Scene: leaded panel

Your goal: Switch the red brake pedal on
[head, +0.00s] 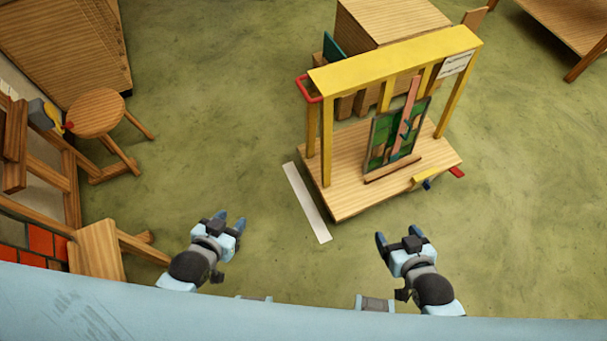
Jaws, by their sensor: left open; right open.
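A small red pedal (457,172) sticks out at the right edge of a wooden cart (345,200). Its exact tilt is too small to tell. The cart has a yellow frame (395,60) and carries a leaded panel (385,140) leaning upright. A red handle (302,88) is on the left end of the frame's top. My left gripper (230,221) is open and empty over the floor, left of the cart. My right gripper (398,236) is open and empty in front of the cart, below and left of the pedal. Neither touches anything.
A white strip (306,202) lies on the green floor left of the cart. A round stool (97,112) and wooden furniture stand at the left. A wooden box (385,22) is behind the cart, a table (565,22) at top right. Floor right of the cart is clear.

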